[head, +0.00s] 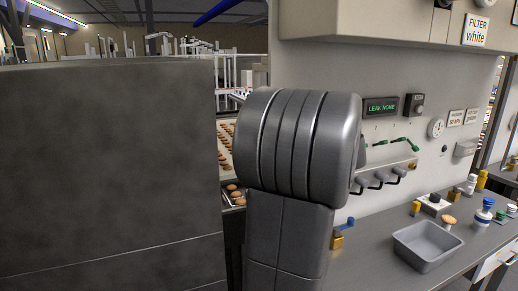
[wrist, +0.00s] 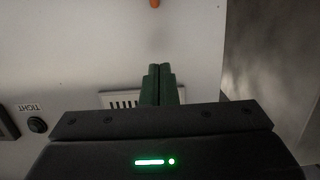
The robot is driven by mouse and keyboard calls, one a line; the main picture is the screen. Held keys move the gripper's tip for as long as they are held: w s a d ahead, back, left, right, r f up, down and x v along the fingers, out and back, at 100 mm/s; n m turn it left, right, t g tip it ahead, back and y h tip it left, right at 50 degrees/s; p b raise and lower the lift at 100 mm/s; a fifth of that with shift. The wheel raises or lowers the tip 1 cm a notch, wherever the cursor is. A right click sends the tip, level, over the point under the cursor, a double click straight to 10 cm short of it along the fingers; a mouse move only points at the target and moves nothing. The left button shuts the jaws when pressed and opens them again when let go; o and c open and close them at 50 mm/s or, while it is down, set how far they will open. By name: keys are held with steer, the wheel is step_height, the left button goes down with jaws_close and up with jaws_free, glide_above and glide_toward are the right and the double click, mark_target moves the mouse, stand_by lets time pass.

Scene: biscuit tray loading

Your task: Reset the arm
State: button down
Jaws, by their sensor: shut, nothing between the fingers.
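My gripper (wrist: 160,72) shows in the wrist view. Its two dark green fingers are together with nothing between them. I cannot tell the exact gap to the panel. In the head view a large grey link of my arm fills the middle, and my gripper is hidden there.
A large dark grey panel (head: 110,150) blocks the left of the head view. On the right, a bench holds a grey tray (head: 428,246), a biscuit (head: 448,220) and several bottles. A biscuit conveyor (head: 225,145) runs behind. A sign (head: 381,107) reads LEAK NONE.

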steer(key=shift+s+d+f+b, duration=0.15)
steer(key=shift+s+f+b, duration=0.1)
steer(key=shift+f, duration=0.35)
steer(key=shift+s+d+f+b, duration=0.15)
steer(key=shift+s+f+b, duration=0.05)
steer(key=shift+f, duration=0.4)
steer(key=b, duration=0.2)
steer(key=shift+w+d+f+t+b, duration=0.2)
steer(key=shift+t+b, duration=0.1)
steer(key=shift+b, duration=0.1)
steer(key=b, duration=0.4)
steer(key=shift+w+d+f+t, duration=0.1)
steer(key=shift+d+f+t, duration=0.2)
steer(key=shift+t, duration=0.1)
steer(key=d+t+b, duration=0.1)
steer(key=b, duration=0.8)
steer(key=shift+f, duration=0.35)
steer(key=b, duration=0.2)
steer(key=t+b, duration=0.1)
steer(key=b, duration=0.2)
steer(key=shift+s+d+f+y, duration=0.1)
steer(key=shift+s+f+y, duration=0.2)
steer(key=shift+s, duration=0.1)
steer(key=s+t+b, duration=0.1)
steer(key=b, duration=0.4)
steer(key=shift+f, duration=0.2)
